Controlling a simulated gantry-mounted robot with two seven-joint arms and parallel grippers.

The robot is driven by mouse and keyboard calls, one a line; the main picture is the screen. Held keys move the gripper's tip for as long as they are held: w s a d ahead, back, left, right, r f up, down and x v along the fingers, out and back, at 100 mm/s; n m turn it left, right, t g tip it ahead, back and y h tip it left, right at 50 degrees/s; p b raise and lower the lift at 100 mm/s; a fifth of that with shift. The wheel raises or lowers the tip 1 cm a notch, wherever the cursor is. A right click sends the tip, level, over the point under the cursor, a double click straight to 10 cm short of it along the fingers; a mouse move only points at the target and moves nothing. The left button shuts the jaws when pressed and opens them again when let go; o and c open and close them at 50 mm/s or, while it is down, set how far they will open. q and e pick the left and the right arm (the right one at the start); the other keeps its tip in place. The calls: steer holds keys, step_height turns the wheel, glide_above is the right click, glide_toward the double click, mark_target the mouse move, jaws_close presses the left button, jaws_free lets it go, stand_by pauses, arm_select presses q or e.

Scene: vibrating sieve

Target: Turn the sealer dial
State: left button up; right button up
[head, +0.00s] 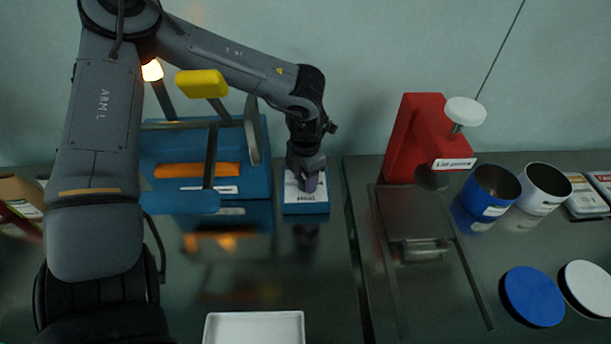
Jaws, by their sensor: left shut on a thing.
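The sealer (258,140) is a blue machine at the back left, with a yellow handle (201,83) and an orange strip on its front. A small blue box (306,208) with a white labelled face stands at its right end. My left gripper (311,184) points down at this face and is shut on the sealer dial, which is mostly hidden by the fingers. My left arm covers part of the sealer. My right gripper does not show.
A red press (408,135) with a white knob stands right of the box. Blue and white cans (487,192), lids (532,296) and packets lie at the right. A white tray (254,314) sits at the front. The dark table between tray and sealer is clear.

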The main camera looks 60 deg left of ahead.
arm_select(q)
steer(key=m, duration=0.4)
stand_by(0.5)
steer(key=o, duration=1)
steer(key=shift+o, duration=0.2)
steer(key=shift+r, duration=0.15)
step_height(320, 180, up, 11)
steer(key=p, duration=0.3)
steer(key=shift+f, duration=0.2)
